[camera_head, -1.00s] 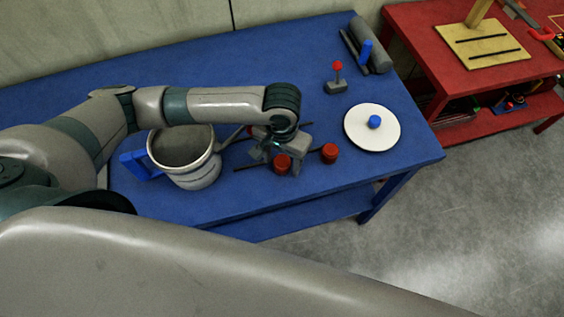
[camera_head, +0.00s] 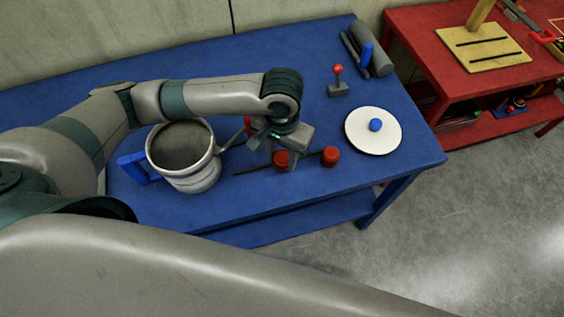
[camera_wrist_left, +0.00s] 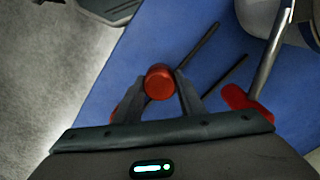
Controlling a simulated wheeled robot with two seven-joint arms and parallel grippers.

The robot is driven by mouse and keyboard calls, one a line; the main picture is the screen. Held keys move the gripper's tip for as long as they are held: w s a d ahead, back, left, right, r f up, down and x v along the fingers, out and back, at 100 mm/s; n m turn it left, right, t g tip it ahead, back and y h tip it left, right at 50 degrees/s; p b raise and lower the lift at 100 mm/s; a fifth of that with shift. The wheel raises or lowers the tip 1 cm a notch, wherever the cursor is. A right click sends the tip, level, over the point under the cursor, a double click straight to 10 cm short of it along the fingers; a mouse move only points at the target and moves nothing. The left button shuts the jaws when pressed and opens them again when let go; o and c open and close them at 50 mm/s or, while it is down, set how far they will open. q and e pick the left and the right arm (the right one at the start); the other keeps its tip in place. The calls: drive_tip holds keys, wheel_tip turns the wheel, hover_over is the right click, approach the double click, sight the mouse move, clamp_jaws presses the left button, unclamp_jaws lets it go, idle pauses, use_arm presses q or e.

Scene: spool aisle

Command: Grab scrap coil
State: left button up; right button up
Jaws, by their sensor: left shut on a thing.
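No part is plainly a wound coil. My left gripper (camera_head: 284,155) is low over the front of the blue table (camera_head: 225,205). In the left wrist view its fingers (camera_wrist_left: 159,84) are closed around a short red cylinder (camera_wrist_left: 159,82), with a thin dark rod (camera_wrist_left: 200,52) running out beyond it. The same red cylinder (camera_head: 281,160) shows in the head view beneath the gripper. A second red cylinder (camera_head: 329,157) is to its right and is mostly hidden behind a finger in the wrist view. My right gripper is not in view.
A white disc (camera_head: 360,145) with a blue knob lies right. A small red-topped lever (camera_head: 338,80) and grey roll (camera_head: 371,50) are behind.

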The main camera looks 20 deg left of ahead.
use_arm(q)
drive_tip(key=d+r+b, duration=0.1)
drive_tip(key=d+r, duration=0.6)
drive_tip(key=d, duration=0.4)
drive_tip(key=shift+s+d+b, duration=0.2)
drive_tip(key=shift+d+b, duration=0.15)
drive_tip(key=shift+b, duration=0.05)
